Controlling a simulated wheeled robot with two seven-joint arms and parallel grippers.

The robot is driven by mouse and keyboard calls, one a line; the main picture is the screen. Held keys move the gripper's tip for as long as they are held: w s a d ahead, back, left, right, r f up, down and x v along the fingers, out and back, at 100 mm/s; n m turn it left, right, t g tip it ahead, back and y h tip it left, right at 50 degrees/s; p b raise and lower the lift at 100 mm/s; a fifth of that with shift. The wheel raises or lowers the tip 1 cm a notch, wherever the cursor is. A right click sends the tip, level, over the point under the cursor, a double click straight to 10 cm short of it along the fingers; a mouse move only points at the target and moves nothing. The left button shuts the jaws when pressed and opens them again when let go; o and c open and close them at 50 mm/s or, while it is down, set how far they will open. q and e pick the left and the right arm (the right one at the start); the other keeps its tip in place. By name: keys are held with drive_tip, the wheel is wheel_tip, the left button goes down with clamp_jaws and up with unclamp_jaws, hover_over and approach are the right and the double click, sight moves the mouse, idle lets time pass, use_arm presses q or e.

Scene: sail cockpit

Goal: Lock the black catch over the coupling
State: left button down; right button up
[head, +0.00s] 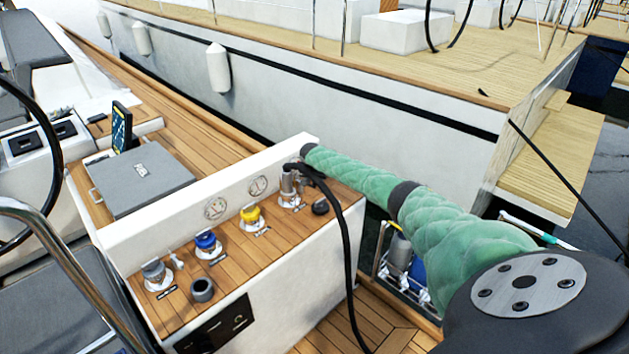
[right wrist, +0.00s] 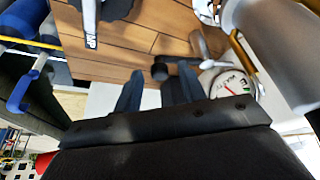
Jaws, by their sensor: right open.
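The silver coupling (head: 287,182) stands at the far right end of the wooden console top in the head view, with a black hose (head: 347,250) running from it. My right arm reaches in from the right to the coupling, and its gripper is too small to make out there. In the right wrist view my right gripper (right wrist: 162,76) is open. A black-ended piece with a silver lever (right wrist: 200,45) lies at its fingertips; it may be the catch, but I cannot tell whether they touch. A big grey cylinder (right wrist: 272,45) beside it may be part of the coupling. My left gripper is not in view.
On the console top stand yellow (head: 250,216), blue (head: 206,242) and grey (head: 155,272) fittings, and a loose-looking black cap (head: 320,207). A white panel with round gauges (head: 215,208) runs behind them. A grey case (head: 141,178) lies at left.

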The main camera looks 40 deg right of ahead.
drive_tip(key=shift+c, duration=0.4)
clamp_jaws()
